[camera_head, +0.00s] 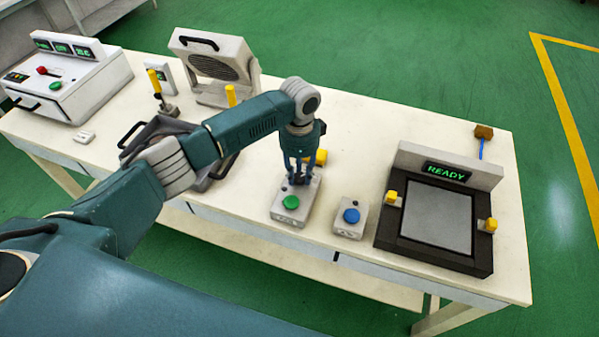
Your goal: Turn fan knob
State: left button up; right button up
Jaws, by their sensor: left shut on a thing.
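My left arm reaches in from the left across the table. My left gripper (297,179) points down at the rear of a small pale control box (281,214). It is shut on a small dark knob on top of that box, which its fingers mostly hide, so the knob's angle cannot be told. A green button (291,202) sits on the box in front of the fingers. The grey fan unit (213,64), with a round grille and a black handle, stands upright at the back of the table. My right gripper is not in view.
A small box with a blue button (351,216) stands to the right. Further right is a dark press-like station (433,263) reading READY. A panel machine (68,84) stands at the far left. A dark handled object (160,135) is partly behind my arm.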

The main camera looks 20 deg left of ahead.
aim_at(300, 177)
pick_arm(q)
jog(key=o, duration=1.1)
jog(key=shift+o, duration=0.2)
notch_tip(300, 177, up, 12)
